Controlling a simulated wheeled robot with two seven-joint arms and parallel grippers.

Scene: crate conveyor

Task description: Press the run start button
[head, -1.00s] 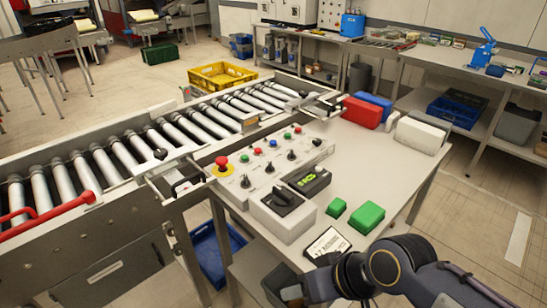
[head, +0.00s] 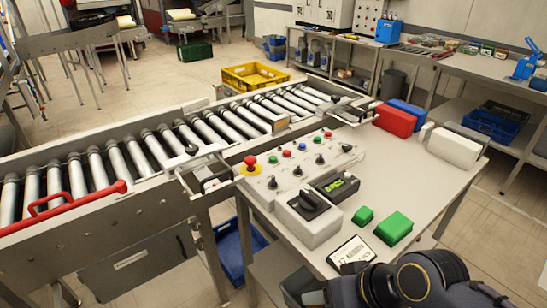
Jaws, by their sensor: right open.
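A grey sloped control panel (head: 262,192) stands beside the roller conveyor, on the near left part of the table. It carries a red mushroom button (head: 250,161) on a yellow base. To its right runs a row of small buttons: green (head: 272,158), red (head: 287,153), blue (head: 302,146), green (head: 315,139) and red (head: 328,133). Their labels are too small to read. Black knobs (head: 297,170) sit below the row. My right gripper (head: 336,293) is low at the bottom edge, partly cut off, open and apart from the panel. My left gripper is out of view.
A grey switch box (head: 312,226) with a black rotary knob and a green-lit display (head: 336,184) stand in front of the panel. Two green blocks (head: 394,228) and a card (head: 350,253) lie nearby. Red, blue and white boxes stand farther back. The red conveyor handle (head: 65,208) is at left.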

